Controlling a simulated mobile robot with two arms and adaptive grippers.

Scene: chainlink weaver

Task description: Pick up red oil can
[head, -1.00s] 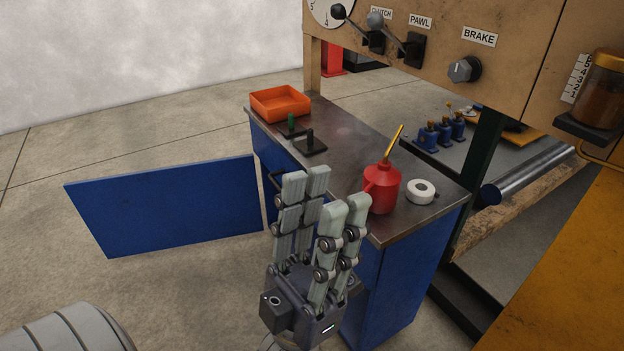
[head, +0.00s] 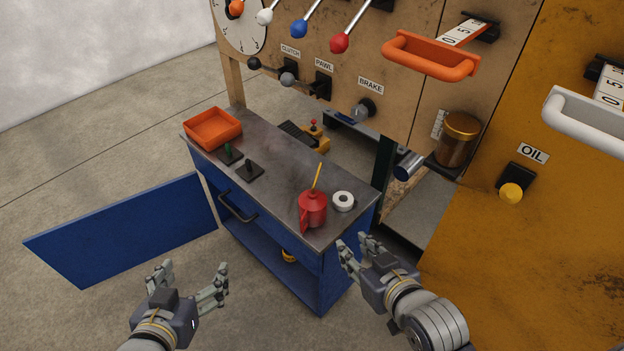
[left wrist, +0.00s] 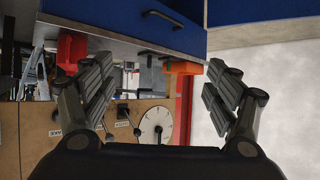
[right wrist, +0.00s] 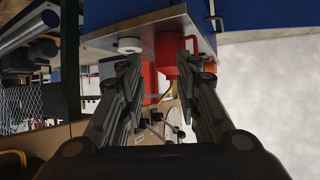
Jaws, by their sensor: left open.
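The red oil can (head: 312,209) stands upright near the front edge of the metal-topped blue cabinet (head: 300,182), its yellow spout pointing up. My right gripper (head: 356,251) is open and empty, below and right of the can in the head view. In the right wrist view the can (right wrist: 168,52) shows beyond and between the spread fingers, untouched. My left gripper (head: 190,275) is open and empty, left of the cabinet front. In the left wrist view a red shape, likely the can (left wrist: 70,50), is partly behind a finger.
A white tape roll (head: 343,201) lies right beside the can. An orange tray (head: 212,128) and two small stands (head: 249,170) are further left on the top. The blue cabinet door (head: 120,230) hangs open at left. The machine panel (head: 330,60) with levers rises behind.

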